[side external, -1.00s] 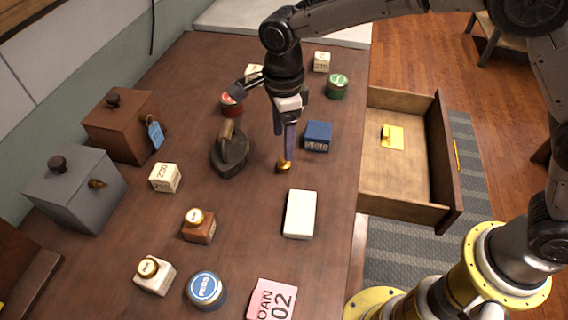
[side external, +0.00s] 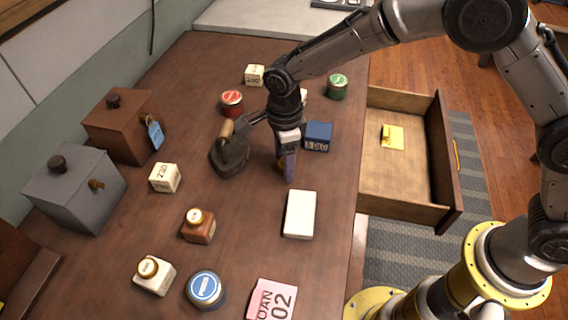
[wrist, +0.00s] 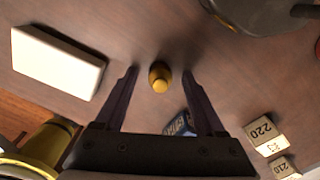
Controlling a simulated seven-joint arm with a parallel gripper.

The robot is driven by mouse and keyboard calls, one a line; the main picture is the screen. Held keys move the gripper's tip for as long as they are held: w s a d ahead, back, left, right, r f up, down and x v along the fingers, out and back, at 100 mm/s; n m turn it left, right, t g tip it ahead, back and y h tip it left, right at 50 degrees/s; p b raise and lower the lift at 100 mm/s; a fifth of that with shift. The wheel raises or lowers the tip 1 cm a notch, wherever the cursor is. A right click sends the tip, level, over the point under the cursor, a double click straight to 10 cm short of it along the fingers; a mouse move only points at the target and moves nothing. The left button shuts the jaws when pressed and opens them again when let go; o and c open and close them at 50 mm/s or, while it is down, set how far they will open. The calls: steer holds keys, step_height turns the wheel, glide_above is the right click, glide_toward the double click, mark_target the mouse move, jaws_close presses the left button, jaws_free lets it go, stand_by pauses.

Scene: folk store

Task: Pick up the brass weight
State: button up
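The brass weight (wrist: 160,77) is a small round yellow-gold piece standing on the brown table. In the wrist view it lies between the two fingertips of my gripper (wrist: 160,75), with a visible gap on both sides. In the side view the gripper (side external: 286,172) is low at the table, pointing down, and its fingers hide most of the weight (side external: 280,165). My gripper is open, with nothing held.
A white block (side external: 300,214) lies just in front of the gripper, and a dark blue box (side external: 318,136) stands close behind it. A black iron (side external: 232,158) stands to the left. The open drawer (side external: 400,165) is at the right. Bare table lies between the iron and the white block.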

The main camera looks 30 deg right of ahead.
jaws_close()
steer(key=shift+r, duration=0.1)
steer(key=shift+r, duration=0.1)
